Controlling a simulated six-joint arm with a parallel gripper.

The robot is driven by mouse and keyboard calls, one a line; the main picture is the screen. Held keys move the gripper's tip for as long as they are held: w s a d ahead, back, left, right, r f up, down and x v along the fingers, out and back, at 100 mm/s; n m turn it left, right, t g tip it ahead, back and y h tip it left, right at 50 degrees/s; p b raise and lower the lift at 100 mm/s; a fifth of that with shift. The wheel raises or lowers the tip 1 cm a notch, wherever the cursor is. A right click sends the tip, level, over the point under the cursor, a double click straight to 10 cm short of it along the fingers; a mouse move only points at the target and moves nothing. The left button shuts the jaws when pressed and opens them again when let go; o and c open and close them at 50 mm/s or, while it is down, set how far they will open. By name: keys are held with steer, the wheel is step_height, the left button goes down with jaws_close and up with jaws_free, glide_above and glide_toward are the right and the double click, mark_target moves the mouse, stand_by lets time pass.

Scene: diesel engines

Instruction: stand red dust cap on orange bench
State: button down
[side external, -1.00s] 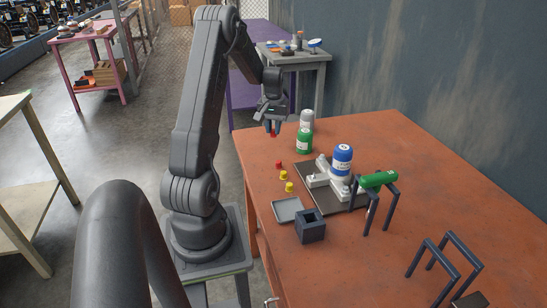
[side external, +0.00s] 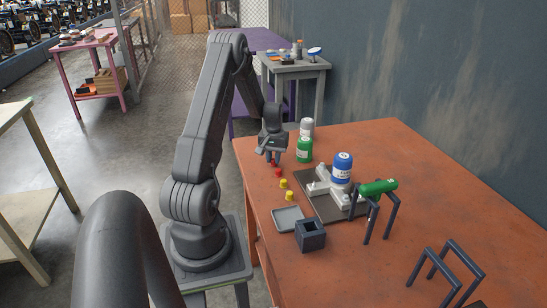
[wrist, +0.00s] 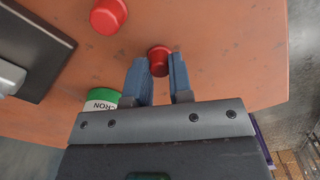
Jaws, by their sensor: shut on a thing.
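My gripper (side external: 274,156) is shut on a red dust cap (wrist: 158,61), which sits between the blue fingertips in the wrist view.
A green bottle (side external: 304,150) and a grey one (side external: 307,127) stand right of my gripper.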

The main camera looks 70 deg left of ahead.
steer(key=c, duration=1)
jaws_free()
step_height(320, 180, up, 12)
steer(key=w+d+r+m+t+y, duration=0.1)
steer(key=w+d+r+m, duration=0.3)
steer(key=d+r, duration=0.55)
steer(key=s+d+r+m+t, duration=0.1)
steer(key=d+r+m, duration=0.15)
steer(key=d, duration=0.85)
steer(key=s+d+r+m+t, duration=0.1)
steer(key=d+r+m+t, duration=0.15)
steer(key=d, duration=0.95)
steer(key=s+d+m, duration=0.1)
steer(key=s+d, duration=0.1)
steer(key=d, duration=0.1)
steer(key=s+d+m, duration=0.1)
steer(key=s+d, duration=0.2)
steer(key=s+d+m+t+h, duration=0.1)
steer(key=s+d, duration=0.2)
steer(key=shift+s+d, duration=0.1)
steer(key=shift+d, duration=0.1)
